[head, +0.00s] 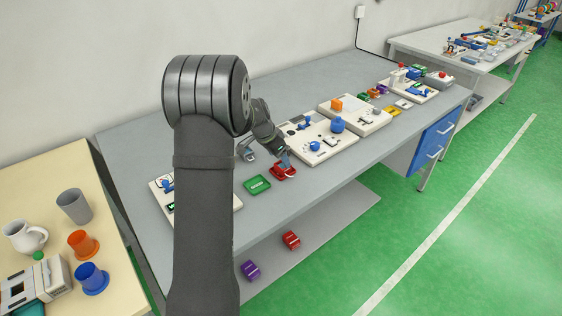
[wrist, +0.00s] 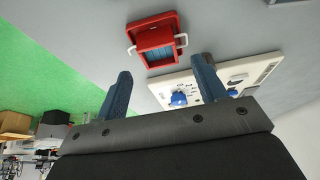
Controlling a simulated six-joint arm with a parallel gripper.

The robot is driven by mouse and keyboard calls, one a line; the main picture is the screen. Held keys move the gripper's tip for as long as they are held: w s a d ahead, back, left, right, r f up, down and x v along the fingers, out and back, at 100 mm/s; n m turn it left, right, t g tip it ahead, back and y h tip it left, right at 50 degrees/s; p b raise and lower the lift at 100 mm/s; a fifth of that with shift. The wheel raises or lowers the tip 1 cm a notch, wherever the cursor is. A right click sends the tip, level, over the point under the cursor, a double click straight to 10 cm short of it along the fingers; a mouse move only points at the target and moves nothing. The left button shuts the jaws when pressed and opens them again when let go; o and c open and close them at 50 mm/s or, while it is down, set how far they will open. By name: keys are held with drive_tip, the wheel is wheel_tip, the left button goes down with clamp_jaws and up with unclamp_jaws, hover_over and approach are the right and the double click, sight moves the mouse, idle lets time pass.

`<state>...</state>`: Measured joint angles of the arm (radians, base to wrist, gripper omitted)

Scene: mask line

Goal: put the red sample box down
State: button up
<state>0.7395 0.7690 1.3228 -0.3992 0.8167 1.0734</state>
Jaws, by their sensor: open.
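The red sample box (head: 284,173) rests on the grey workbench, right of a flat green tray (head: 257,186). In the wrist view the red box (wrist: 155,40) shows white handles at its sides and a blue ribbed surface within its red frame. My gripper (head: 284,160) is just above and behind the box in the head view, partly hidden by my arm. In the wrist view its two dark blue fingers (wrist: 163,68) are spread wide with nothing between them. The box lies beyond the fingertips, apart from them.
Another white panel (head: 225,203) is partly behind my arm. The lower shelf holds another red item (head: 291,239) and a purple one (head: 250,270). Bench in front of the box is clear.

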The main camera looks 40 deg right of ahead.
sight(282, 165)
drive_tip(key=v, duration=0.8)
drive_tip(key=x, duration=1.1)
drive_tip(key=shift+d+f, duration=0.15)
drive_tip(key=shift+f, duration=0.2)
drive_tip(key=shift+r, duration=1.7)
drive_tip(key=shift+f, duration=0.15)
